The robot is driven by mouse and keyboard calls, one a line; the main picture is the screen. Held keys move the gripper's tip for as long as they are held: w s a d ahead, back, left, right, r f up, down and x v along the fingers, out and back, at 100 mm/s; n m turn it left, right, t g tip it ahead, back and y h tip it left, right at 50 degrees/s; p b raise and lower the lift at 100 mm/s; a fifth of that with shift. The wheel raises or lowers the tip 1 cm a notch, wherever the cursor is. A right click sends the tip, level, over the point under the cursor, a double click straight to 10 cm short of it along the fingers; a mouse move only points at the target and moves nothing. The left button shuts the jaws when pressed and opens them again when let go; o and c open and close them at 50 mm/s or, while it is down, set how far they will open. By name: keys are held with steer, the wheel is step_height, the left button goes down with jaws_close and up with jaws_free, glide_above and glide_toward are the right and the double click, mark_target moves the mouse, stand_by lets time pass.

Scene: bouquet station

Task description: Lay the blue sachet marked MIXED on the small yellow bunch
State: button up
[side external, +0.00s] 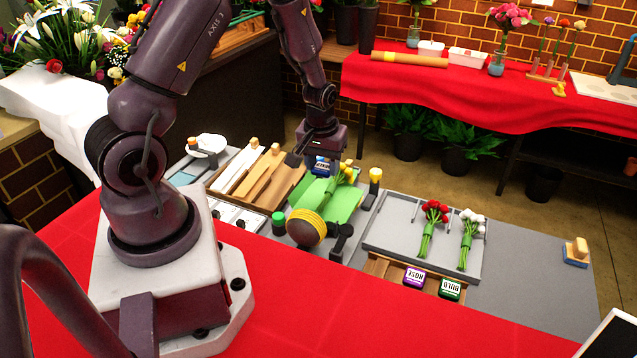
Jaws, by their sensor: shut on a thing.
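The blue sachet (322,167) with a white label shows just below my gripper (323,157). My gripper is shut on it, pointing down; the fingertips are mostly hidden and the label is too small to read surely. The small yellow bunch (346,172) has yellow heads and green stems and lies on a green sheet (342,207). The sachet is at the far left of the flower heads in the picture. I cannot tell whether it touches the bunch.
A grey tray (398,245) at right holds a red bunch (433,213) and a white bunch (470,230). A purple ROSE sachet (414,277) and a green BULB sachet (451,289) lie in front. A twine roll (306,228) stands near the sheet. Wooden slats (262,180) are left.

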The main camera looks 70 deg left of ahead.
mark_target(322, 203)
steer(key=shift+s+f+m, duration=0.1)
steer(key=shift+m, duration=0.3)
steer(key=shift+f, duration=4)
steer(key=shift+f, duration=0.3)
steer(key=o, duration=1.4)
steer(key=shift+c, duration=0.2)
steer(key=shift+r, duration=3.5)
